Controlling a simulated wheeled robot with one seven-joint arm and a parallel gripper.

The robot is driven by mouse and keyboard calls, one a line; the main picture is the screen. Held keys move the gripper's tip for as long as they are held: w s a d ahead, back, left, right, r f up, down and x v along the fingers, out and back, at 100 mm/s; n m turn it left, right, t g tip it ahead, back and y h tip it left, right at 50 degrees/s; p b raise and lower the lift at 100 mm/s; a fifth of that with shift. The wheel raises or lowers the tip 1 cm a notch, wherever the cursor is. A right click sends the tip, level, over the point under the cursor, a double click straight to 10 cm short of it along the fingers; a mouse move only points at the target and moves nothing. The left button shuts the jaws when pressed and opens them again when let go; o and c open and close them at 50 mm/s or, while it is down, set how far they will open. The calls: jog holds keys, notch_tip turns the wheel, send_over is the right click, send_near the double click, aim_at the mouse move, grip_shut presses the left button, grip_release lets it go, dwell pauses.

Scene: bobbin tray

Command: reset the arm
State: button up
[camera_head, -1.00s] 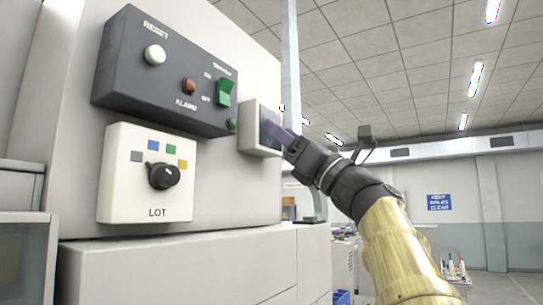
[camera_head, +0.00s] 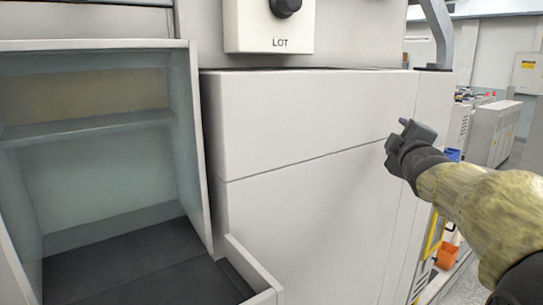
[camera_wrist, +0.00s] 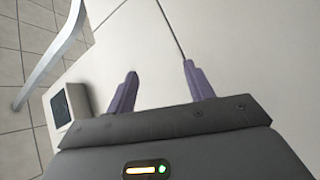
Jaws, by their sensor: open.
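My gripper (camera_head: 404,124) is at the right in the head view, in front of the white machine cabinet (camera_head: 300,130). In the wrist view, its two purple fingers (camera_wrist: 158,90) stand apart with nothing between them. The pale cabinet surface fills the background beyond the fingertips. I cannot tell how far the fingers are from it.
An open shelf unit (camera_head: 190,150) with a dark bottom tray stands at the left. The LOT knob panel (camera_head: 240,35) shows at the top. A small screen box (camera_wrist: 68,108) shows at the left in the wrist view. An orange bin (camera_head: 447,256) stands at the lower right.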

jog(key=s+a+f+m+g, duration=0.2)
jog(key=f+g, duration=0.1)
jog(key=f, duration=0.5)
jog(key=s+a+f+m+g+y, duration=0.1)
jog(key=s+a+f+m+g, duration=0.15)
jog(key=f, duration=0.55)
jog(key=s+a+f+m+g, duration=0.2)
jog(key=f+m+g, duration=0.1)
jog(key=f, duration=0.6)
jog(key=s+a+f+m+g, duration=0.2)
jog(key=s+a+f+g, duration=0.1)
jog(key=s+f, duration=0.5)
jog(key=s+a+f+m+g+y, duration=0.1)
jog(key=s+a+f+g, duration=0.3)
jog(key=s+f, duration=0.4)
jog(key=s+m, duration=0.1)
jog(key=s, duration=0.2)
jog(key=shift+m+y, duration=0.3)
jog(key=shift+m, duration=0.05)
jog(key=shift+w, duration=0.1)
jog(key=shift+c, duration=0.4)
